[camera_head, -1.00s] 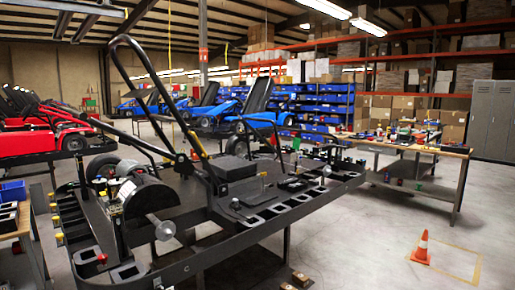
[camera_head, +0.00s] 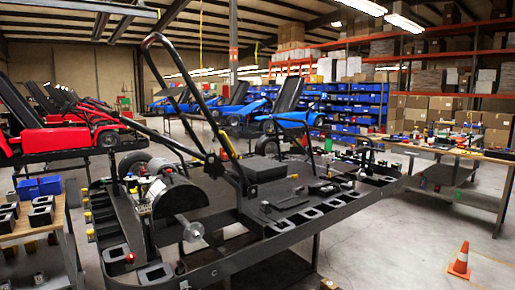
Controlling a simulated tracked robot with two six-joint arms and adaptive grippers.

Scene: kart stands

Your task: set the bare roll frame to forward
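A bare black roll frame (camera_head: 203,96) stands on a black kart stand (camera_head: 300,230) in the middle of the view. Its tall tubular hoop leans up and to the left. Its lower ends meet the stand near a black box (camera_head: 266,168). A drum-like wheel part (camera_head: 178,195) with a metal shaft sits to its left on the stand. Which way counts as forward on the frame cannot be told from this view. Neither of my grippers is in view.
A cluttered workbench (camera_head: 455,152) is at the right. An orange cone (camera_head: 460,262) stands on the floor at the lower right. Red karts (camera_head: 60,135) and blue karts (camera_head: 290,118) are behind.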

